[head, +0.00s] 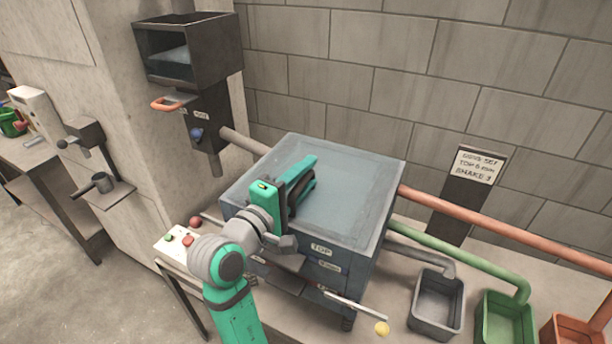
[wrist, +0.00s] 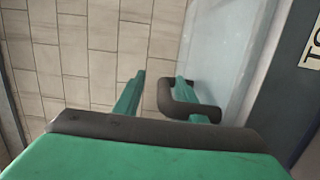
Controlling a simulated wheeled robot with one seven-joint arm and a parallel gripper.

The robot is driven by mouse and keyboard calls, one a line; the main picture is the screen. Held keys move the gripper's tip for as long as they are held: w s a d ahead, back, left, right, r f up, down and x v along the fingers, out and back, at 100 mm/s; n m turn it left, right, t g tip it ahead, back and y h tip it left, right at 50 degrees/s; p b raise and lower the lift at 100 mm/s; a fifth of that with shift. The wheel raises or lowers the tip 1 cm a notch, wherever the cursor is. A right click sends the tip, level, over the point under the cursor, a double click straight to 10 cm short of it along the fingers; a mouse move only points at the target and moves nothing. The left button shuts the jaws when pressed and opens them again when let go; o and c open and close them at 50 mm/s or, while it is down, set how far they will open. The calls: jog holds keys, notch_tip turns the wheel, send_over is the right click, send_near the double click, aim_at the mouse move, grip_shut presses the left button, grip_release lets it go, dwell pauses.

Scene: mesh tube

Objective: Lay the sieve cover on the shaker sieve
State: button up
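The shaker sieve (head: 370,235) is a dark blue-grey box with a "TOP" label on its front. A pale, glassy sheet with a grey rim, apparently the sieve cover (head: 345,200), lies over its top; I see no clear gap. In the wrist view the pale cover (wrist: 228,60) fills the right part, with a dark bracket handle (wrist: 168,100) on it. My gripper (head: 305,178) is above the cover's left part. In the wrist view its fingers (wrist: 160,95) are apart, one on each side of the handle bar. A gap shows on the left; contact on the right is unclear.
A dark hopper (head: 190,50) with an orange handle (head: 166,104) stands at back left. A sign (head: 477,165) stands by the wall. A button box (head: 178,240) is at left.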

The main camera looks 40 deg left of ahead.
jog(key=shift+s+f, duration=0.1)
jog(key=shift+f, duration=0.05)
jog(key=s+d, duration=0.1)
jog(key=s, duration=0.9)
jog(key=shift+s, duration=0.35)
jog(key=shift+d, duration=0.1)
